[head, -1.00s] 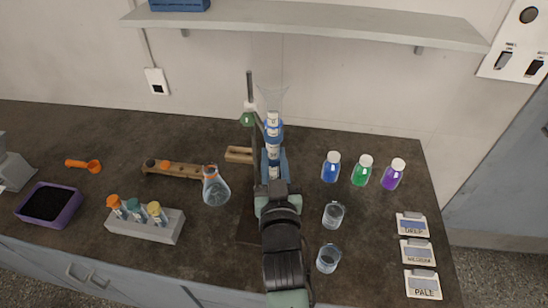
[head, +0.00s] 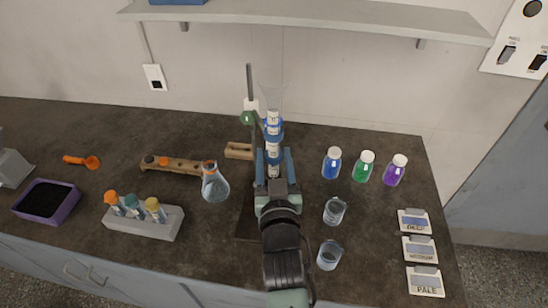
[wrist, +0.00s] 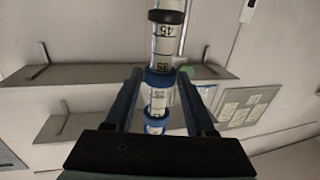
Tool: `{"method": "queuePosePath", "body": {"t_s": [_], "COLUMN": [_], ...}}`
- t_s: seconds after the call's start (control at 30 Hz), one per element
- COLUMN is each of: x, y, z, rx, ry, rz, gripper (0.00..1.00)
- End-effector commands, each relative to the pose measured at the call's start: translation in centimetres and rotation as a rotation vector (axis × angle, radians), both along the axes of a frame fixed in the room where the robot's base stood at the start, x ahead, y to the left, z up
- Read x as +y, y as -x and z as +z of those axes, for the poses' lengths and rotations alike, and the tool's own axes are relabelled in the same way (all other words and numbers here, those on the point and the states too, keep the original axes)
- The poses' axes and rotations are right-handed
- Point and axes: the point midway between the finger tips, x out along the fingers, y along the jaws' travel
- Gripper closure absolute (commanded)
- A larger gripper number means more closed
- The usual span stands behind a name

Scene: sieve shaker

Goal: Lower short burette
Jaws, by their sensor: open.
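The short burette (head: 273,130) stands upright in the middle of the bench, with blue bands and a clear funnel shape at its top. It stands beside a thin stand rod (head: 250,90) with a green clamp knob (head: 249,118). In the wrist view the burette (wrist: 158,99) shows printed numbers and blue bands. My gripper (head: 272,158) is open, one finger on each side of the burette's lower part. In the wrist view my gripper (wrist: 158,78) has gaps between its fingers and the tube. The burette's lower end is hidden behind my gripper.
A flask (head: 214,184) stands left of the stand. Two clear beakers (head: 334,210) (head: 329,255) stand close to my arm's right. Blue (head: 332,163), green (head: 363,166) and purple (head: 395,170) bottles stand further right. A shelf (head: 310,15) hangs above.

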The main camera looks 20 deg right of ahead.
Motion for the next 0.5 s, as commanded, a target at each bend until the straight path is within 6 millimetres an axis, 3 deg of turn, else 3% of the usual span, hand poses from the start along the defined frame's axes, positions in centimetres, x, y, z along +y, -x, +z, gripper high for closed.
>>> {"method": "queuePosePath", "body": {"t_s": [0.2,0.5], "x": [0.1,1.4], "y": [0.3,3.7], "z": [0.1,0.0], "rx": [-0.001,0.001], "ry": [0.000,0.001], "rz": [0.000,0.000], "gripper": [0.45,0.45]}}
